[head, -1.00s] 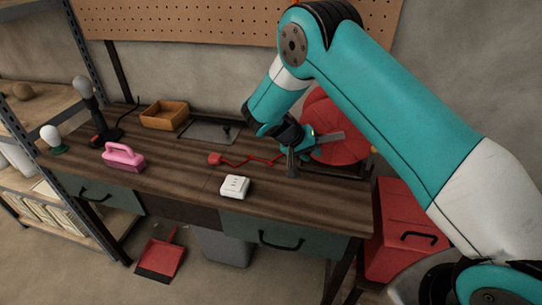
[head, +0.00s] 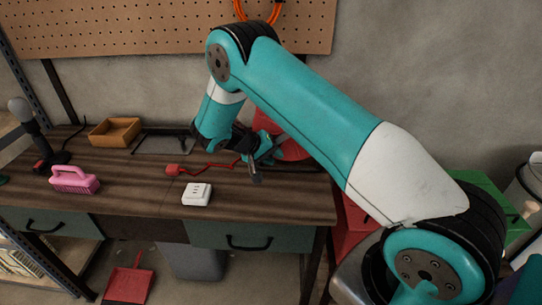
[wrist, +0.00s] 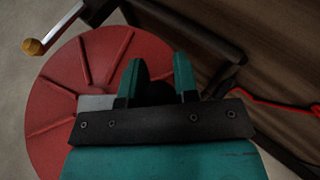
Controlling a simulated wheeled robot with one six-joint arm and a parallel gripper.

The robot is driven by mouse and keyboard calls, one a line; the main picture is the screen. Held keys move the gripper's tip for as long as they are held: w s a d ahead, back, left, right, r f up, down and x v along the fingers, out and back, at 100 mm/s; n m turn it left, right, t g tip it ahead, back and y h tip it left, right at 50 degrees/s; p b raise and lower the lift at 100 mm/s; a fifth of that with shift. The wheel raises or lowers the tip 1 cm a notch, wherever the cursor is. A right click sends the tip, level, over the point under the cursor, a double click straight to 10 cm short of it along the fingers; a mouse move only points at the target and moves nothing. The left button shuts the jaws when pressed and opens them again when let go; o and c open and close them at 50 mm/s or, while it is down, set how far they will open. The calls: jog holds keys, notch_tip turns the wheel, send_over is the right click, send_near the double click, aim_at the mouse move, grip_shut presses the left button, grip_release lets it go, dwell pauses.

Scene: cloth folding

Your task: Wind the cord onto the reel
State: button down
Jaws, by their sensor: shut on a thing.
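The red reel (head: 292,151) stands at the right end of the workbench, partly hidden behind my arm. In the wrist view its red ribbed disc (wrist: 65,105) fills the left side, with a crank ending in a yellowish knob (wrist: 32,46) apart from my fingers. A dark bar of its stand (wrist: 205,37) runs behind the fingers. The red cord (head: 212,166) lies in a zigzag on the bench, ending in a red plug (head: 173,170). My gripper (head: 257,172) is at the reel's front left. Its teal fingers (wrist: 160,78) are shut on a dark part of the reel, mostly hidden.
A white socket block (head: 197,194) lies near the bench's front edge. Bare bench top lies between the brush and the socket block.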

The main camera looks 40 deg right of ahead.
jog(key=c, duration=0.9)
grip_release()
jog(key=shift+s+d+r, duration=0.1)
jog(key=shift+s+d, duration=0.05)
jog(key=shift+d, duration=0.1)
jog(key=shift+a, duration=0.1)
jog(key=shift+a+r, duration=0.25)
jog(key=shift+a, duration=0.2)
jog(key=b+v, duration=0.2)
jog(key=v, duration=1.4)
jog(key=shift+a+r, duration=0.1)
jog(key=shift+r, duration=0.1)
